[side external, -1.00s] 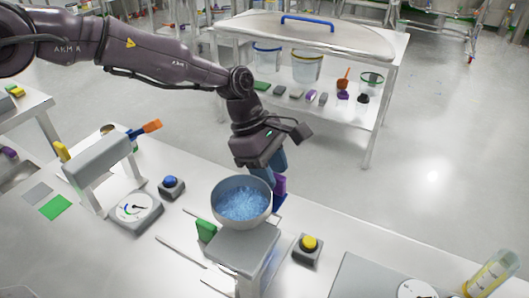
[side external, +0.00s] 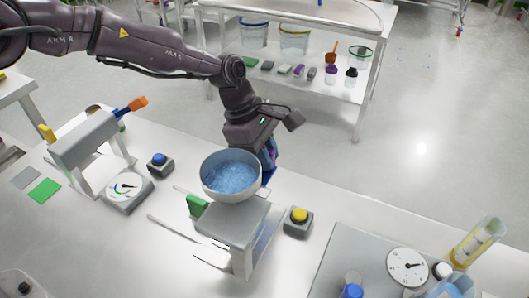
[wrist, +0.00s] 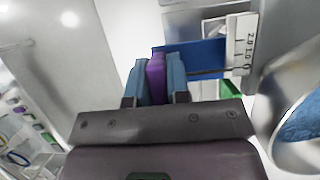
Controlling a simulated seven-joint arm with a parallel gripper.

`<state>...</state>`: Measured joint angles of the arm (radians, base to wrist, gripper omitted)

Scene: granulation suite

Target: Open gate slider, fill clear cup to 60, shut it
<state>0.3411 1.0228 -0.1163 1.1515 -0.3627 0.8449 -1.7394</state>
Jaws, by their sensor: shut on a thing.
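The gate slider is a blue plate (wrist: 195,60) with an upright purple handle (wrist: 155,76) at one end, as the wrist view shows. A white scale strip (wrist: 241,45) with figures lies beside the plate. My gripper (wrist: 156,72) has its blue fingers shut on the purple handle. In the side view my gripper (side external: 268,155) is just behind the hopper bowl (side external: 248,189), which mostly hides the slider. The bowl holds blue granules (side external: 230,177) and sits above a grey stand (side external: 235,224). I cannot make out the clear cup under the hopper.
A yellow button box (side external: 299,220) stands right of the stand, a blue button box (side external: 160,165) to its left. A dial scale (side external: 126,191) is further left. A tray with another dial (side external: 407,267) and cylinders is at front right. A shelf (side external: 378,50) stands behind.

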